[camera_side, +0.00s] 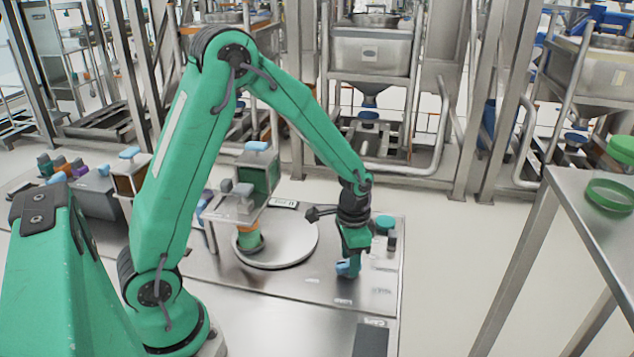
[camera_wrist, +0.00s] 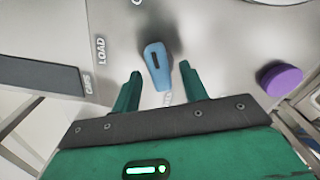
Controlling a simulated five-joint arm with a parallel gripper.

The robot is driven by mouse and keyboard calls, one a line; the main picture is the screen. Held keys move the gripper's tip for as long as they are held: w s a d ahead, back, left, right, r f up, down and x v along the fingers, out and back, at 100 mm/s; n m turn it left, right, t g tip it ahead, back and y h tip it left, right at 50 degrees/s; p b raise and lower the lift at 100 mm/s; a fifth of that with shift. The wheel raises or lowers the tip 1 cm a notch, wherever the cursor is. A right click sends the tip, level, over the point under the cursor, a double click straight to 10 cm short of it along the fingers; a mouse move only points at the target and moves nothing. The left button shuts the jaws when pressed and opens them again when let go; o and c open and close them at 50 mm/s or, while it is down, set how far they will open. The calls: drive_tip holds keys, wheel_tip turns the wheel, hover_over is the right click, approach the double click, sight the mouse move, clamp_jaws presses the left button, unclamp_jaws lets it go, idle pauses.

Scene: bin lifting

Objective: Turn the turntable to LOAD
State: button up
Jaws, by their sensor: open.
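The turntable is a round grey disc (camera_side: 290,243) on the steel bench, left of my gripper (camera_side: 348,262) in the side view. A blue pointer knob (camera_wrist: 155,60) with a dark slot is in the middle of the wrist view; it also shows in the side view (camera_side: 346,270), partly hidden by my gripper. In the wrist view my gripper (camera_wrist: 159,72) is open, with one finger on each side of the knob's lower end and gaps showing. I cannot tell its height over the knob. The LOAD label (camera_wrist: 101,50) is printed left of the knob.
A green-windowed hopper (camera_side: 257,172) stands over the turntable, with an orange-and-green jar (camera_side: 249,236) below it. A purple cylinder (camera_wrist: 283,79) is right of my gripper. A dark panel (camera_wrist: 40,75) marked CAPS lies left. A steel table (camera_side: 590,215) stands at the right.

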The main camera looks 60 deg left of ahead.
clamp_jaws()
drive_tip(key=shift+n, duration=0.4)
drive_tip(key=n, duration=1.2)
idle(0.4)
unclamp_jaws()
